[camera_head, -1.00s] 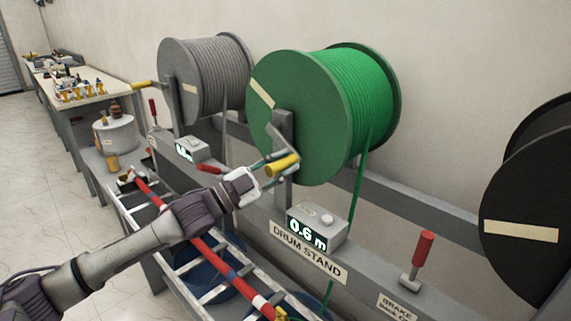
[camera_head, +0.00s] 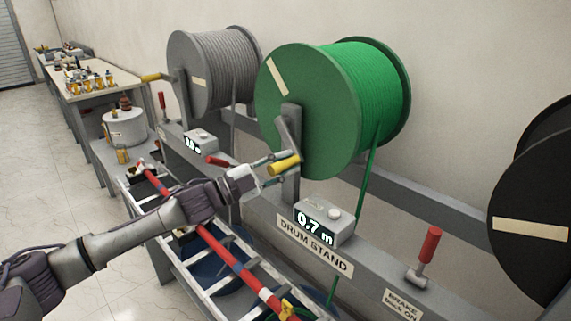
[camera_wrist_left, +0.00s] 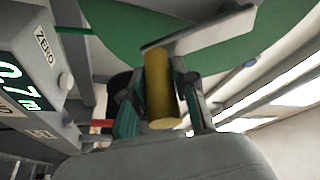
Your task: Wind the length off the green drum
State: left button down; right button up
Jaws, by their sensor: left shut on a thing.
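The green drum (camera_head: 335,105) sits on the drum stand (camera_head: 315,262), wound with green line. A strand (camera_head: 368,180) runs down from its right side, behind the stand's beam. My left gripper (camera_head: 280,165) is shut on the yellow crank handle (camera_head: 286,166) at the drum's near face. In the left wrist view the handle (camera_wrist_left: 159,90) lies between the two fingers, with the grey crank arm (camera_wrist_left: 200,34) beyond it. The counter (camera_head: 322,222) below the drum reads 0.7 m. My right gripper is not in view.
A grey drum (camera_head: 208,72) stands to the left and a black drum (camera_head: 530,215) to the right. A red brake lever (camera_head: 430,245) stands upright on the beam.

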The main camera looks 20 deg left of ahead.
pick_arm(q)
jog(key=shift+f, duration=0.35)
jog(key=c, duration=1.1)
grip_release()
jog(key=shift+o, duration=1)
jog(key=shift+a, duration=0.1)
jog(key=shift+w+r, duration=0.1)
jog(key=v, duration=1.2)
